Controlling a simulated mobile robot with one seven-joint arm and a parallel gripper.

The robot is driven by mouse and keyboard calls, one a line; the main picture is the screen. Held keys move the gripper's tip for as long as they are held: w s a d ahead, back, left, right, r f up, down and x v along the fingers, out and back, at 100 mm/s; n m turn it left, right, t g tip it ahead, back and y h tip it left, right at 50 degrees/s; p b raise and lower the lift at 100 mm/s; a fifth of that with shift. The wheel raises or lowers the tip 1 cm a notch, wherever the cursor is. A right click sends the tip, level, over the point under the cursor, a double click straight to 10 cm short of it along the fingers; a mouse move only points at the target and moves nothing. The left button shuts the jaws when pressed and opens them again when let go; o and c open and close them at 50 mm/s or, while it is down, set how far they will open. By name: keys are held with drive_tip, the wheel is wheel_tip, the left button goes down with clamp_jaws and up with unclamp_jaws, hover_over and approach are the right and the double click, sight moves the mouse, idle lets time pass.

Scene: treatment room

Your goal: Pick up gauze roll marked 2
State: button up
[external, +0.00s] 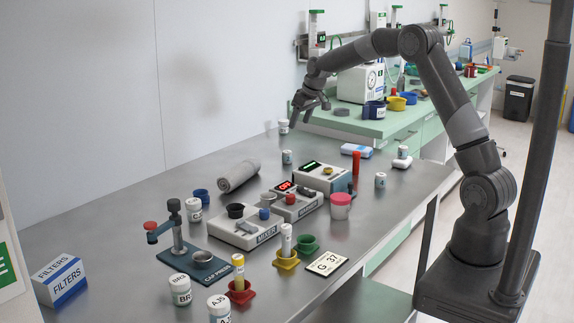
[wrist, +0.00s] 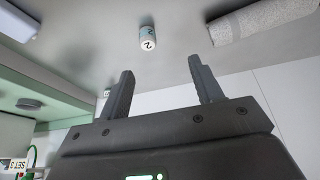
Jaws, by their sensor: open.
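A small white roll marked 2 (wrist: 147,37) stands on the steel table in the wrist view, beyond my fingertips and a little left of the middle between them. It appears to be the small roll (external: 287,157) near the far part of the table in the external view, where its mark is too small to read. My gripper (external: 305,115) is open and empty, above the table's far end, higher than the roll and apart from it. In the wrist view its two fingers (wrist: 161,65) are spread wide.
Another small roll (external: 283,126) stands near the wall; a finger partly hides it in the wrist view. A grey rolled towel (external: 238,175) lies nearby. A device with a green display (external: 322,178) stands in front. The green counter (external: 395,122) adjoins the far end.

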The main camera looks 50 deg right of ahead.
approach(288, 152)
drive_tip(key=x, duration=0.5)
drive_tip(key=shift+s+d+f, duration=0.1)
drive_tip(key=shift+d+f, duration=0.05)
drive_tip(key=shift+f, duration=0.1)
drive_tip(key=shift+w+x, duration=0.15)
drive_tip(key=shift+x, duration=1.25)
drive_tip(key=shift+w+x, duration=0.15)
drive_tip(key=shift+x, duration=1.25)
drive_tip(key=shift+r, duration=0.15)
drive_tip(key=c, duration=1.1)
